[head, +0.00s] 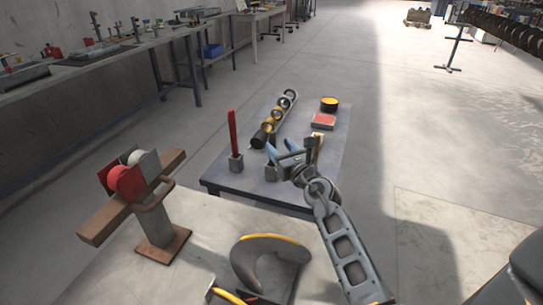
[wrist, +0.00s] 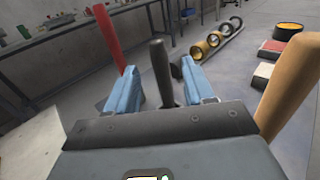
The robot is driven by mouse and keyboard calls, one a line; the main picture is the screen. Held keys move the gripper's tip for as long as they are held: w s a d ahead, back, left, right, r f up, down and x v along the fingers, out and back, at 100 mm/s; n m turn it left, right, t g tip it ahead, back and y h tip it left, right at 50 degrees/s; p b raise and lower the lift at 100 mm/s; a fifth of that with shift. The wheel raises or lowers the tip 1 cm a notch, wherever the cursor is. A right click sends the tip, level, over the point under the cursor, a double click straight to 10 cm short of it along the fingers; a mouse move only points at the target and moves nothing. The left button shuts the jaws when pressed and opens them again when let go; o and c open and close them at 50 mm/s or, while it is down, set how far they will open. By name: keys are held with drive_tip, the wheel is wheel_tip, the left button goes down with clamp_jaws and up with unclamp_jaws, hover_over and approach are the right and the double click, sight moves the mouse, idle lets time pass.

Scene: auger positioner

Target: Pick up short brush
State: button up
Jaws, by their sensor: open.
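My gripper (head: 283,151) is open over the near part of the small grey table (head: 235,182). In the wrist view its two blue fingers (wrist: 160,82) stand apart, with a short dark upright handle (wrist: 160,70) between or just beyond them. This handle may be the short brush; its lower end is hidden by my gripper. I see no clear contact between fingers and handle. A taller red upright handle (head: 232,132) stands in a grey block left of my gripper; it also shows in the wrist view (wrist: 108,38). A tan handle (wrist: 290,85) rises close on the right.
A row of ringed cylinders (head: 270,126), a red-topped block (head: 322,121) and a black round tin with yellow contents (head: 329,103) lie farther back on the table.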

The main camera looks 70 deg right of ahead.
sight(274, 140)
drive_tip(key=shift+x, duration=2.7)
drive_tip(key=shift+r, duration=0.15)
drive_tip(key=shift+c, duration=0.5)
clamp_jaws()
